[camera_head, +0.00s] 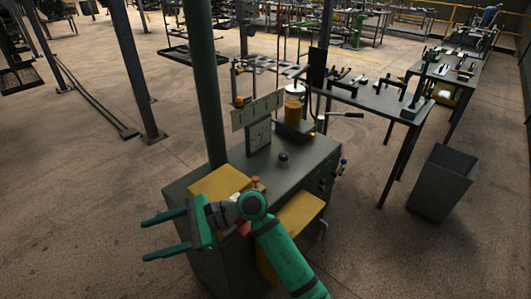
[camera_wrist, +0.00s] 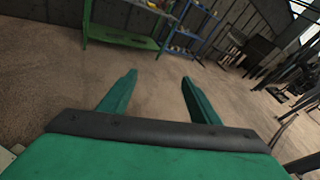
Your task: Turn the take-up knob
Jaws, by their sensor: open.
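My gripper (camera_head: 146,240) is open and empty, its two green fingers pointing left over bare floor beside the grey machine cabinet (camera_head: 233,165). It also shows in the wrist view (camera_wrist: 159,77), with nothing between the fingers. A dark round knob (camera_head: 283,157) stands on the cabinet top, to the right of and beyond my gripper. Small knobs (camera_head: 343,165) show on the cabinet's right side. I cannot tell which of these is the take-up knob. Part of the cabinet's near side is hidden behind my arm.
A workbench (camera_head: 380,103) with tools and a grey bin (camera_head: 444,183) stand to the right. The wrist view shows a green rack (camera_wrist: 120,38) beyond open floor.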

